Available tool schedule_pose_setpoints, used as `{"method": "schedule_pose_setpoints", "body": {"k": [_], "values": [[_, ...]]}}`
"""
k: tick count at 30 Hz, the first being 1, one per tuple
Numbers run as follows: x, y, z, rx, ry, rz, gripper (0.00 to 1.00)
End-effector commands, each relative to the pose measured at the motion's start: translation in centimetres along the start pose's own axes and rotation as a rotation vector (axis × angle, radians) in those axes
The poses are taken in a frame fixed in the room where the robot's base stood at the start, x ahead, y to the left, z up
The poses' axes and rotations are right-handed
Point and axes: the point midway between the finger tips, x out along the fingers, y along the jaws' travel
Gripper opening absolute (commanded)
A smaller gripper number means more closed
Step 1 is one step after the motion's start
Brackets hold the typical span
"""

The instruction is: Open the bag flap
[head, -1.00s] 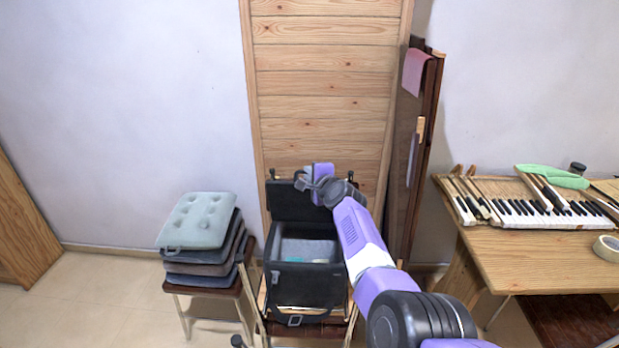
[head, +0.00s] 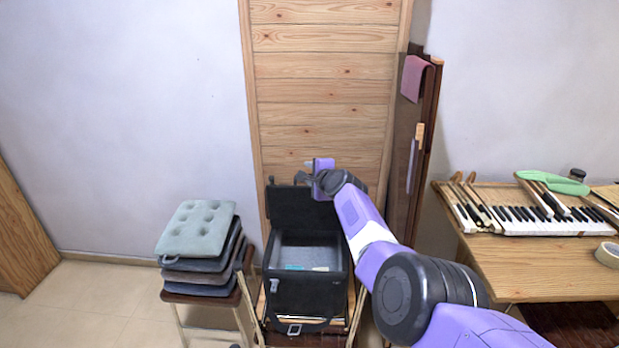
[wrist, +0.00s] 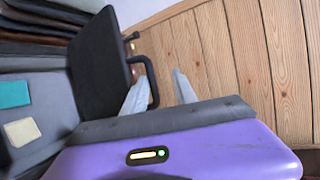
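The black bag (head: 305,298) stands open-topped on a chair. Its grey interior shows, with a teal item and a pale item inside. The bag flap (head: 290,210) is raised and stands roughly upright at the back of the opening. In the wrist view the flap (wrist: 100,65) is a dark panel left of my fingers, with a black loop handle (wrist: 150,75) at its edge. My gripper (wrist: 160,85) is at the flap's top edge, its two pale fingers apart. One finger overlaps the handle in view; I cannot tell whether they touch. Nothing is held between the fingertips.
A stack of cushions (head: 197,230) sits on a stool left of the bag. A wooden panel (head: 325,85) stands close behind the bag. A table (head: 510,262) with piano keys (head: 540,217) is at the right. Open floor lies at the far left.

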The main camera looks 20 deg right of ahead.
Motion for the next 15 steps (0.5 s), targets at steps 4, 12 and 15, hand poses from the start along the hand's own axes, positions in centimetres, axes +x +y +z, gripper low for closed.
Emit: {"method": "schedule_pose_setpoints", "body": {"k": [4,12,15], "values": [[-0.02,-0.01,-0.13,0.0,0.002,0.0,0.33],[-0.01,0.44,0.07,0.001,-0.002,0.007,0.33],[-0.24,0.44,0.13,0.001,-0.002,0.009,0.33]]}}
